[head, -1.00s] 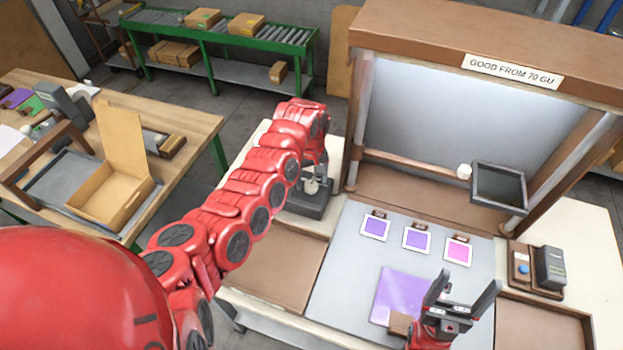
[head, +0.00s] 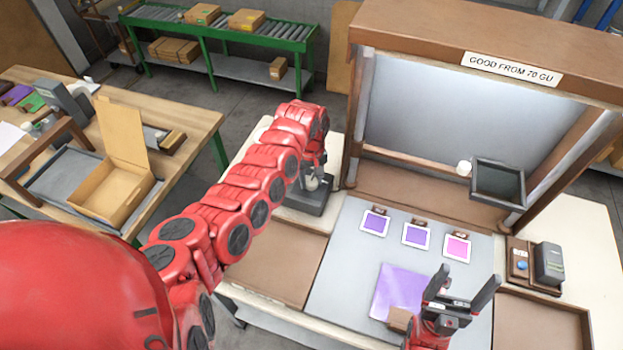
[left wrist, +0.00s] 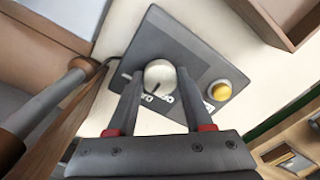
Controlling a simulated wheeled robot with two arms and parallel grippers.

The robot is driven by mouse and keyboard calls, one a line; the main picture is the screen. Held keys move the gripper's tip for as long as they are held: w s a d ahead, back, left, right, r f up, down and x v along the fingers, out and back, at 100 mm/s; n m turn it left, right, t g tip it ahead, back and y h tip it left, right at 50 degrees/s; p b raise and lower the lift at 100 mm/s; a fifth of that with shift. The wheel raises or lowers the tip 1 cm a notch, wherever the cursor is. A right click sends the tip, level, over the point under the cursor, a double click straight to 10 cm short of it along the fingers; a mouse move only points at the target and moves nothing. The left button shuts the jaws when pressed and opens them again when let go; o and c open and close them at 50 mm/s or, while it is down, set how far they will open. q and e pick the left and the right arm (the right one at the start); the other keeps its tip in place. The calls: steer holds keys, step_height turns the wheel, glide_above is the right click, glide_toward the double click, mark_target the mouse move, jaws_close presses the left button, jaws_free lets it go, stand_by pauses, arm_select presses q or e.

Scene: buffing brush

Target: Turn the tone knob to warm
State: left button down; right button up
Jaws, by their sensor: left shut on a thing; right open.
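The tone knob (left wrist: 160,74) is a round white knob with a dark pointer line, on a dark grey control box (left wrist: 185,50). In the left wrist view my left gripper (left wrist: 158,85) has one finger on each side of the knob and is shut on it. White lettering beside the knob is partly hidden by the fingers. In the head view the knob (head: 312,183) shows small under my left gripper (head: 313,172), on the box (head: 305,198). My right gripper (head: 462,292) is open and empty above the grey mat at the lower right.
A yellow button (left wrist: 220,90) sits on the same box. A purple panel (head: 400,288) and three framed colour swatches (head: 416,235) lie on the grey mat (head: 340,265). A brown-framed booth (head: 480,110) stands behind. A blue-button device (head: 522,266) is at right.

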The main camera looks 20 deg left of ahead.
mark_target(311, 181)
arm_select(q)
steer(key=shift+m, duration=0.3)
steer(key=m, duration=0.4)
steer(key=shift+m+b, duration=0.3)
steer(key=shift+b, duration=0.05)
steer(key=m, duration=0.4)
steer(key=shift+a+m+b, duration=0.1)
steer(key=shift+m+b, duration=0.2)
steer(key=shift+m, duration=0.1)
steer(key=shift+c, duration=1.5)
jaws_free()
step_height(311, 181, up, 7)
steer(key=p, duration=0.4)
steer(key=shift+r+p, duration=0.1)
steer(key=shift+p, duration=0.25)
step_height(311, 181, up, 10)
steer(key=p, duration=0.1)
steer(key=shift+r, duration=0.15)
